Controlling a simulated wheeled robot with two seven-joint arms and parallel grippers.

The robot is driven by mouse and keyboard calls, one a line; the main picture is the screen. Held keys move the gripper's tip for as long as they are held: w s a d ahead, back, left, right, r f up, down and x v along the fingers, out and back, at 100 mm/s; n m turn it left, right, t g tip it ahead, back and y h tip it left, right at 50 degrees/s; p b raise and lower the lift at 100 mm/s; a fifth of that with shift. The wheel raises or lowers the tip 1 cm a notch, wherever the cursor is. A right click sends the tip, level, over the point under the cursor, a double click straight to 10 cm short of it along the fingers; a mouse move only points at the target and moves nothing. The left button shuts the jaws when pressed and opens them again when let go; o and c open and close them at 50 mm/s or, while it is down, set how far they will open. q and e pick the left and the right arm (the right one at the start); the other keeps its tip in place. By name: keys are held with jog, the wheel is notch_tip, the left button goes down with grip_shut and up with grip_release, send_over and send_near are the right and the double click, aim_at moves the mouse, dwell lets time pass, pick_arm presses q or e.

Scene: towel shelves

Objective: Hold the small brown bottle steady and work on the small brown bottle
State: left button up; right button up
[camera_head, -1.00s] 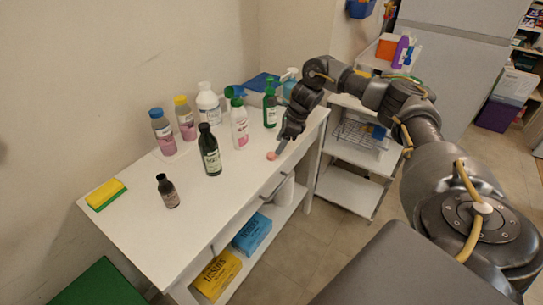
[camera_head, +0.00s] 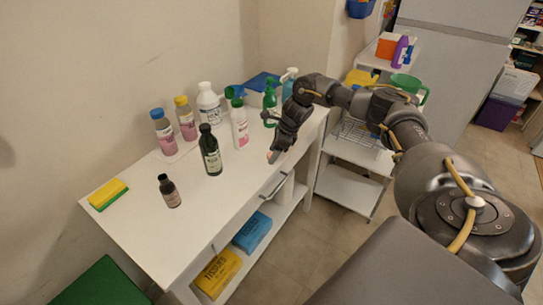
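The small brown bottle (camera_head: 170,191) stands upright on the white table toward its near left part, with a dark cap and a label. My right gripper (camera_head: 272,157) is over the right part of the table, pointing down, well to the right of the small bottle and apart from it. A small pinkish thing shows at its fingertips; I cannot tell whether the fingers are shut on it. My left gripper is not in view.
A dark green bottle (camera_head: 210,150) stands between the small bottle and my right gripper. Several other bottles, including a white one (camera_head: 208,103), line the wall side. A yellow-green sponge (camera_head: 108,194) lies at the left. The front middle of the table is clear.

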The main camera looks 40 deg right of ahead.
aim_at(268, 155)
jog(key=c, duration=0.7)
jog(key=shift+c, duration=1.4)
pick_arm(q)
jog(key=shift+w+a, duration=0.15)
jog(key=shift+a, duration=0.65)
pick_arm(e)
jog(key=shift+r, duration=0.45)
notch_tip(268, 155, up, 3)
jog(key=shift+s+f+b, duration=0.15)
jog(key=shift+b, duration=0.45)
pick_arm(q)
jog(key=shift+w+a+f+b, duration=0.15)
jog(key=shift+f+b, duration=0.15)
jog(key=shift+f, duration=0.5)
pick_arm(e)
jog(key=s+a+r, duration=0.5)
jog(key=s+r, duration=0.4)
jog(key=s, duration=0.3)
jog(key=shift+s+r, duration=0.2)
jog(key=shift+s, duration=0.2)
